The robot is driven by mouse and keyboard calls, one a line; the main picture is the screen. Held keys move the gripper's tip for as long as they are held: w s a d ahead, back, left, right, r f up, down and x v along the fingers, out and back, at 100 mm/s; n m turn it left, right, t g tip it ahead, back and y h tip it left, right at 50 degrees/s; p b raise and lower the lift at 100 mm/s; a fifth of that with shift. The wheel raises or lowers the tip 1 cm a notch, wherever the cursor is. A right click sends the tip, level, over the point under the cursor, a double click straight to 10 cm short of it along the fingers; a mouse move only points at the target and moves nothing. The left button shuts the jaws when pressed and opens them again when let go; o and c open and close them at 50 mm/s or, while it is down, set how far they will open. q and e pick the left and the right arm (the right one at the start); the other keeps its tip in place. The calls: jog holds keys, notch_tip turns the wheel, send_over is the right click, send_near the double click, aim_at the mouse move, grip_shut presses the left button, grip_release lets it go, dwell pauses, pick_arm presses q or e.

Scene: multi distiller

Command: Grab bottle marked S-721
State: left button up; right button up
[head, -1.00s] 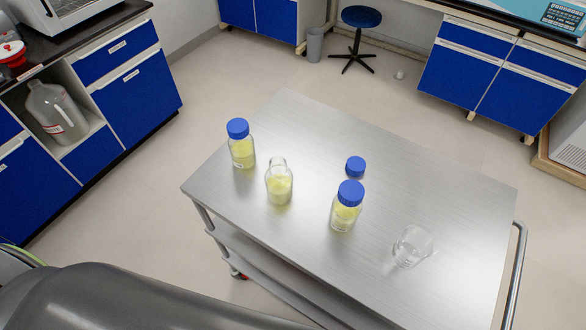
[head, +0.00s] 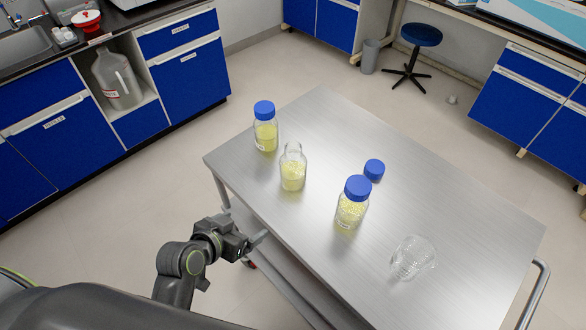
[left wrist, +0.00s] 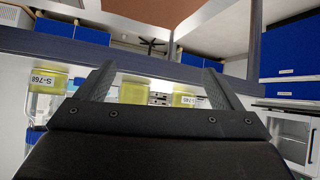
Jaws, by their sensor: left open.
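Three clear glass bottles with yellow contents stand upright on the metal cart top. One with a blue cap (head: 265,137) is far left, an uncapped one (head: 293,174) is in the middle, and another blue-capped one (head: 352,211) is nearer right. Their labels are not readable in the head view. My left gripper (head: 262,239) is open and empty beside the cart's near left edge, apart from the bottles. In the left wrist view its fingers (left wrist: 160,80) are spread. No S-721 is readable.
A loose blue cap (head: 374,170) lies behind the right bottle, and an empty glass beaker (head: 412,258) is at the right. A stool (head: 421,36) and blue cabinets (head: 190,77) stand beyond open floor.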

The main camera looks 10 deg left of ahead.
aim_at(286, 176)
pick_arm(q)
jog(key=w+d+r+m+t+h, duration=0.2)
jog(key=d+r+t, duration=0.1)
jog(key=r, duration=0.7)
jog(key=p+x, duration=0.1)
jog(key=x, duration=0.9)
jog(key=shift+w+d+p, duration=0.1)
jog(key=shift+d+p, duration=0.15)
jog(key=shift+p, duration=0.05)
jog(key=shift+f+p+x, duration=0.1)
jog(key=shift+p+x, duration=0.3)
jog(key=shift+x, duration=1.15)
jog(key=shift+f+p+x, duration=0.15)
jog(key=shift+p+x, duration=0.25)
jog(key=shift+x, duration=1.2)
jog(key=shift+a, duration=0.1)
pick_arm(e)
jog(key=r, duration=0.3)
jog(key=shift+w+d, duration=0.15)
jog(key=shift+d, duration=0.15)
pick_arm(q)
jog(key=shift+r, duration=0.1)
jog(key=c, duration=1.3)
